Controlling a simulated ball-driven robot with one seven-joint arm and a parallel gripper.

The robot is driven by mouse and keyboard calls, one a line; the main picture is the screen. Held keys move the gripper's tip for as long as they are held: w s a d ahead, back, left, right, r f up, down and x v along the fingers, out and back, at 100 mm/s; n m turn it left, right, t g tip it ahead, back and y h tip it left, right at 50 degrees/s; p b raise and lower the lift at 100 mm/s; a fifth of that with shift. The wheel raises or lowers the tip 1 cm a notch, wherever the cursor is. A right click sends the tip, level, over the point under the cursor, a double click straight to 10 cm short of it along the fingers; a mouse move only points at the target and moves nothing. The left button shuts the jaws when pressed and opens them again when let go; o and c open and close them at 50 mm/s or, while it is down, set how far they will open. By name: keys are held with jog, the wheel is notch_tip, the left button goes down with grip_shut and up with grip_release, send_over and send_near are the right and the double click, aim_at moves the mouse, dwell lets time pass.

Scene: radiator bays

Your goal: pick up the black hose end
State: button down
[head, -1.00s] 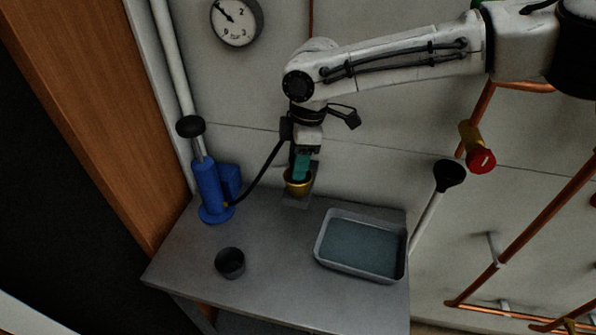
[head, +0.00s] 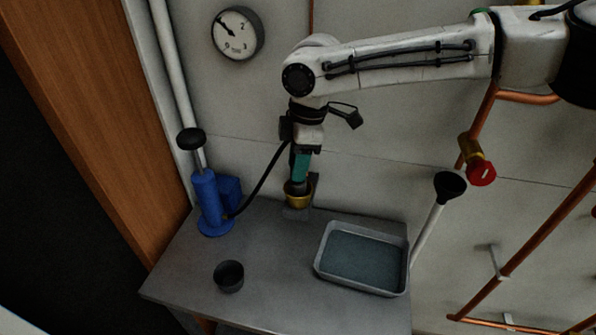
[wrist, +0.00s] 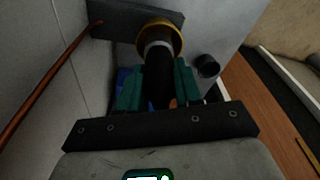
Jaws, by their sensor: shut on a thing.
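The black hose end (wrist: 158,78) is between the teal fingers of my gripper (wrist: 158,92) in the wrist view. My gripper (head: 300,178) is shut on it and points down in the head view. The dark lower part of the hose end (head: 296,187) shows below the fingers, at the mouth of a brass cup (head: 298,201) on a grey wall bracket. The brass cup also shows in the wrist view (wrist: 174,36). I cannot tell whether the tip is still inside the cup. The black hose (head: 264,181) arcs from the blue pump (head: 210,205) up behind my gripper.
The grey bench (head: 260,270) carries a small dark cup (head: 229,277) and a grey tray of bluish liquid (head: 362,254). A black funnel (head: 450,187), a red-capped valve (head: 481,173) and copper pipes are at the right. The bench middle is clear.

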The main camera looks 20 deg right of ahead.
jog(key=s+a+r+b, duration=0.2)
jog(key=s+a+r, duration=0.1)
jog(key=s+r, duration=0.7)
jog(key=s, duration=0.3)
jog(key=shift+s, duration=0.3)
jog(key=shift+a, duration=0.15)
